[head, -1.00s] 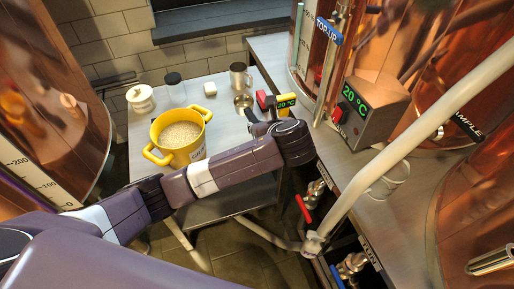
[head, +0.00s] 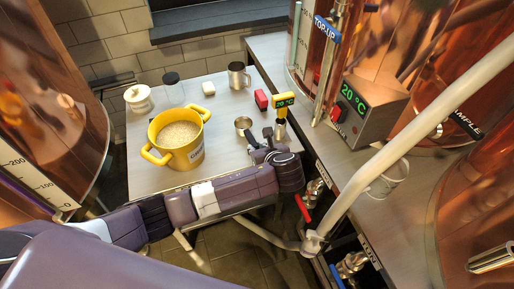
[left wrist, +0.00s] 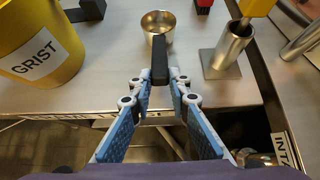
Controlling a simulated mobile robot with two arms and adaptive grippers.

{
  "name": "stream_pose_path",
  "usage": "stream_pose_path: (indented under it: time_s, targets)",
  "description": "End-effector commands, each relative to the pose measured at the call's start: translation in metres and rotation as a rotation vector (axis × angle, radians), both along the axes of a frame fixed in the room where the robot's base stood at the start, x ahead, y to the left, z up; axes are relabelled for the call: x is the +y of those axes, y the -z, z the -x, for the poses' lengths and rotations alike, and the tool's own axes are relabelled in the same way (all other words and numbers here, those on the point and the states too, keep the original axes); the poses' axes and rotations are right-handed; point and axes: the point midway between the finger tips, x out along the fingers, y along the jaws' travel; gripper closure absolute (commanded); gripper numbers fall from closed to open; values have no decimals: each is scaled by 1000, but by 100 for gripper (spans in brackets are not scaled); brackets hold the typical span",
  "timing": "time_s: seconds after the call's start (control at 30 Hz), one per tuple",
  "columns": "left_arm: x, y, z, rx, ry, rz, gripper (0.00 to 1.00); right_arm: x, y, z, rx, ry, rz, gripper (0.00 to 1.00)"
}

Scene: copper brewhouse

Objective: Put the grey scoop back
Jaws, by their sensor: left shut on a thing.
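The grey scoop is a small metal bowl (head: 243,123) with a black handle. My left gripper (head: 262,147) is shut on that handle near the table's front edge. In the left wrist view the fingertips (left wrist: 159,100) close around the black handle (left wrist: 160,62), and the bowl (left wrist: 158,24) points away from me. The bowl looks empty. I cannot tell whether the bowl touches the table or hangs just above it. My right gripper is not in view.
The yellow grist pot (head: 199,148) stands left of the scoop. A yellow thermometer (head: 284,100) stands in a metal sleeve (left wrist: 228,50) close on the right. The table middle (head: 222,108) is clear.

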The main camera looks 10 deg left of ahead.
Motion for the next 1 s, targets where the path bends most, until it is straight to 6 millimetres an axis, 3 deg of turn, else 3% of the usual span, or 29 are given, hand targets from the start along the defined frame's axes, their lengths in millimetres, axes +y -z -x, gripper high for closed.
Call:
stream_pose_path:
  time_s: [0.1, 0.13, 0.3, 0.67, 1.0]
  targets:
    - [0, 2, 0, -1, 0, -1, 100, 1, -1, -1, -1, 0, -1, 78]
    - [0, 3, 0, 0, 1, -1, 82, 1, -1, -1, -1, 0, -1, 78]
    - [0, 3, 0, 0, 1, 1, 66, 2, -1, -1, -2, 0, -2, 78]
    - [-2, -3, 2, -1, 1, 2, 66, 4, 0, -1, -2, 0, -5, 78]
    - [-32, -45, 45, -1, 3, 4, 66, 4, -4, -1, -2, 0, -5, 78]
